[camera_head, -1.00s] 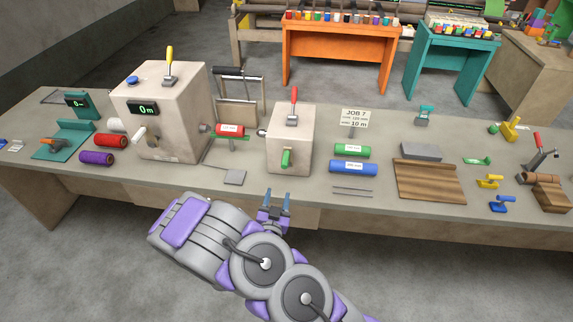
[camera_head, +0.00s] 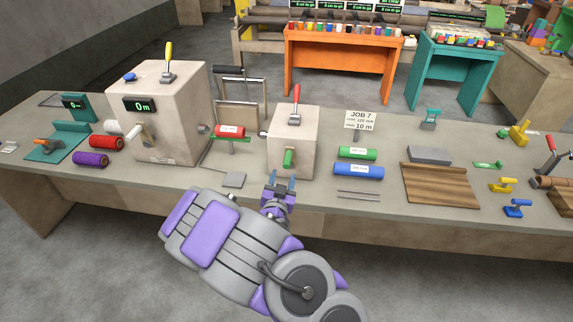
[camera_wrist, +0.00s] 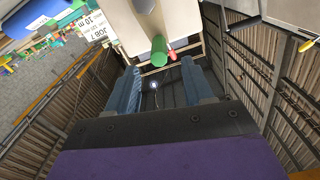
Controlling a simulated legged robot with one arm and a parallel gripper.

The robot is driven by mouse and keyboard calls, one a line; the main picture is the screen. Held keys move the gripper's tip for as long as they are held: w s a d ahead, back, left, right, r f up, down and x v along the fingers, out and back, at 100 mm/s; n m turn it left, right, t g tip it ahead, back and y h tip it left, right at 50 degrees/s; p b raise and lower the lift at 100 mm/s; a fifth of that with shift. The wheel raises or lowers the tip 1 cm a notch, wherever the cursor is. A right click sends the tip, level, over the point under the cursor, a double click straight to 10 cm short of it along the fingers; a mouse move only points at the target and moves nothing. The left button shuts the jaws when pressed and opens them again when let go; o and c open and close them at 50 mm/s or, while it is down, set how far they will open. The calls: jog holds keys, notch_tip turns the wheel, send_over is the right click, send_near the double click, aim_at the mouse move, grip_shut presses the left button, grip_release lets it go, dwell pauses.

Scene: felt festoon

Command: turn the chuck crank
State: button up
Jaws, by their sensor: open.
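The smaller beige box (camera_head: 292,130) stands on the bench with a red lever (camera_head: 295,102) on top. A green handle (camera_head: 289,158), which looks like the chuck crank, sticks out of its front face and points toward me. My gripper (camera_head: 280,182) is open and empty, just in front of and below the handle, at the bench's front edge. In the wrist view the green handle (camera_wrist: 159,50) lies just beyond the fingertips, roughly between them, and nothing is between the jaws. A small red-tipped part (camera_wrist: 173,55) shows beside the handle.
A larger beige box (camera_head: 165,110) with a "0 m" display stands at left. A red spool (camera_head: 229,131) sits between the boxes. Green (camera_head: 357,153) and blue (camera_head: 358,172) rolls lie right of the small box, before the JOB 7 card (camera_head: 361,121).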

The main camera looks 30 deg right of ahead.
aim_at(287, 160)
jog(key=shift+b+x, duration=0.65)
jog(key=shift+x, duration=4.15)
jog(key=shift+s+d, duration=0.1)
jog(key=shift+d, duration=0.05)
jog(key=shift+c, duration=0.4)
grip_shut()
